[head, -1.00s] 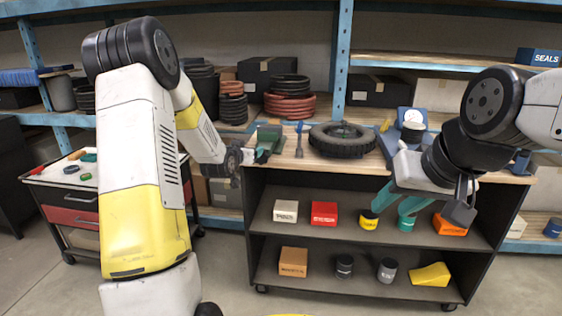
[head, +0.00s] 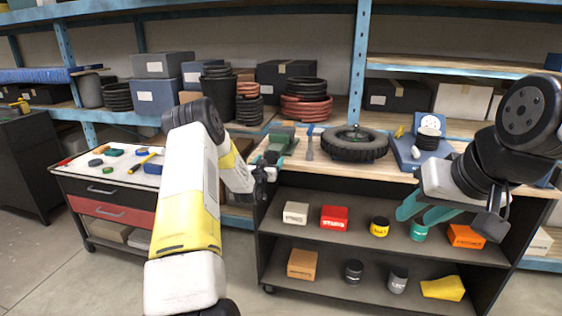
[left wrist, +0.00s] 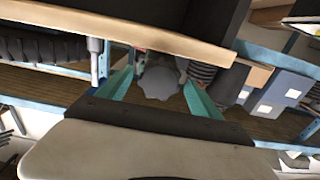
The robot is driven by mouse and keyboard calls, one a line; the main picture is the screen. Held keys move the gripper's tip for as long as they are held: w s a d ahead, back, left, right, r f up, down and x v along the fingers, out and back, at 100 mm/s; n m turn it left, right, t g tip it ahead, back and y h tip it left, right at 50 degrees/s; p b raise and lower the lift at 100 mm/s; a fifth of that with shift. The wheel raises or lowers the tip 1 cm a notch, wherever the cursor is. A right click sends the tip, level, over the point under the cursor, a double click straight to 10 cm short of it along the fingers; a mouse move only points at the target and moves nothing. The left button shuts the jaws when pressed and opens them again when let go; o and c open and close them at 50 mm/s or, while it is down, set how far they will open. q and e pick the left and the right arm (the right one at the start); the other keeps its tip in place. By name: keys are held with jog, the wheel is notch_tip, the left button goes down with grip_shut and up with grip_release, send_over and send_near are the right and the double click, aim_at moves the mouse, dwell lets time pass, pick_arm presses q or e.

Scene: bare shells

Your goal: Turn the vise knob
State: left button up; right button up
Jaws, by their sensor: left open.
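The green vise (head: 283,137) stands at the left end of the wooden bench top. Its grey lobed knob (left wrist: 160,82) shows in the left wrist view between the two teal fingers of my left gripper (left wrist: 160,70). The fingers are open, one on each side of the knob; I cannot tell whether they touch it. In the head view my left gripper (head: 264,168) is at the bench's front left edge by the vise, and the knob is hard to make out there. My right gripper (head: 418,214) is open and empty in front of the bench's right half.
A black tire (head: 347,144) lies behind the bench's front edge, right of the vise. A scraper-like tool (head: 310,143) lies between them. A blue device (head: 415,150) is at the right. A tool cart (head: 105,192) stands left, and lower shelves hold boxes and jars.

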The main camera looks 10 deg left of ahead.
pick_arm(q)
jog(key=shift+w, duration=0.35)
jog(key=c, duration=1.3)
